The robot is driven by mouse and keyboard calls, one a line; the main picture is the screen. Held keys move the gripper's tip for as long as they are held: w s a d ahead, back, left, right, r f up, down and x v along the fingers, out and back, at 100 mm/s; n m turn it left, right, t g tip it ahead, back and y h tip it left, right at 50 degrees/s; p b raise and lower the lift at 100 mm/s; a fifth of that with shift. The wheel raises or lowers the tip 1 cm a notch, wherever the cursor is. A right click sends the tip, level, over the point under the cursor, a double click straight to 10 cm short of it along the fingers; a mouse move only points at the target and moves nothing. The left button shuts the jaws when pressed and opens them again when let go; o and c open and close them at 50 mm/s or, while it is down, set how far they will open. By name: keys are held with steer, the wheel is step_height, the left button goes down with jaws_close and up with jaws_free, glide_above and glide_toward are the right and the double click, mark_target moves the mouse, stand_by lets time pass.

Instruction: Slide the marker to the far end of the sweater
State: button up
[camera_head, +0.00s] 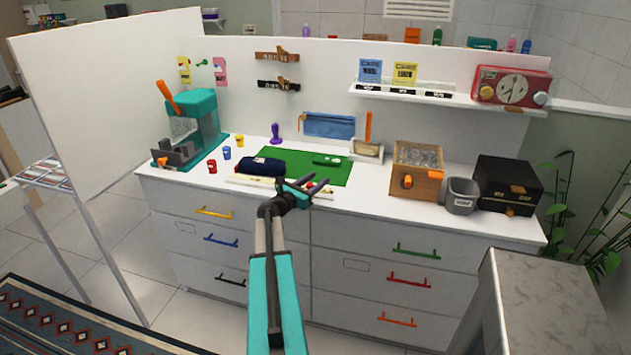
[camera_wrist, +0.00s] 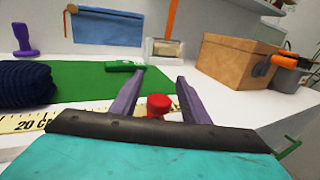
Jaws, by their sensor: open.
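The folded navy sweater (camera_head: 262,165) lies on the left part of the green mat; its ribbed end (camera_wrist: 25,86) shows at the left of the wrist view. A yellow and white ruler (camera_wrist: 20,124) runs along the mat's near edge, also visible in the head view (camera_head: 245,182). A red knob (camera_wrist: 159,104), seemingly the marker, stands at the ruler, right of the sweater. My gripper (camera_head: 322,187) is open over the counter's front area. In the wrist view its purple fingers (camera_wrist: 160,82) stand either side of the red knob, with gaps visible; my gripper body hides the knob's base.
A green-handled tool (camera_wrist: 125,66) lies on the green mat (camera_head: 300,170). A wooden box (camera_head: 428,184), a grey bin (camera_head: 462,198) and a black box (camera_head: 508,183) stand to the right. Small cups and a teal machine (camera_head: 195,125) stand left. White counter shows between them.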

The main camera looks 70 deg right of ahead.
steer(key=shift+s+d, duration=0.1)
steer(key=shift+d, duration=0.1)
jaws_close()
steer(key=shift+d, duration=0.1)
